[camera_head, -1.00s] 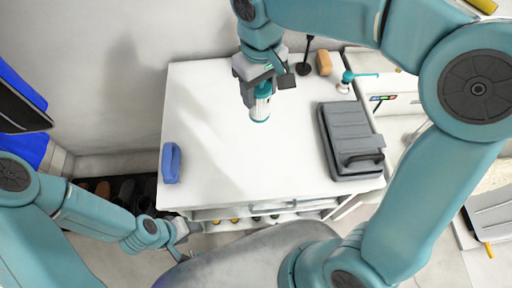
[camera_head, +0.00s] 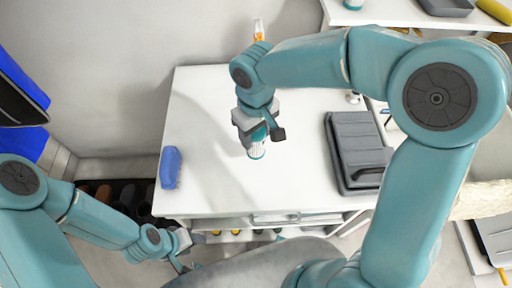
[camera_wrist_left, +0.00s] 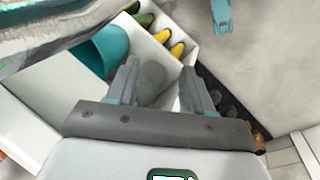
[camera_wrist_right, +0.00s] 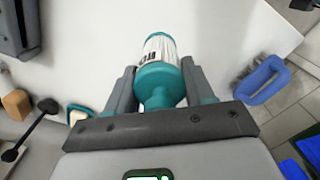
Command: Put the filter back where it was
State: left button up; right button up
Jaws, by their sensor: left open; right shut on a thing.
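The filter (camera_wrist_right: 159,70) is a white ribbed cylinder with teal ends and dark lettering. My right gripper (camera_wrist_right: 160,92) is shut on its teal end. In the head view the filter (camera_head: 256,150) hangs below my right gripper (camera_head: 258,132), over the white tabletop (camera_head: 215,110). I cannot tell how high above the top it is. My left gripper (camera_wrist_left: 165,85) is open and empty, low in front of the cabinet's shelves; it also shows in the head view (camera_head: 186,250). A teal container (camera_wrist_left: 100,48) and several coloured items in a white compartment (camera_wrist_left: 165,25) show in the left wrist view.
A blue object (camera_head: 171,167) lies at the top's left edge. A dark grey case (camera_head: 355,150) lies on the right. Shoes on a dark rack (camera_head: 128,193) are at lower left. The middle of the top is clear.

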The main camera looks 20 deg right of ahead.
aim_at(256, 149)
notch_tip(256, 149, down, 7)
dwell(0.3)
jog(key=shift+r, duration=0.1)
jog(key=shift+b, duration=0.35)
jog(key=o, duration=0.7)
jog(key=shift+f, duration=0.25)
jog(key=o, duration=0.4)
jog(key=shift+o, duration=0.2)
jog(key=shift+r, duration=0.1)
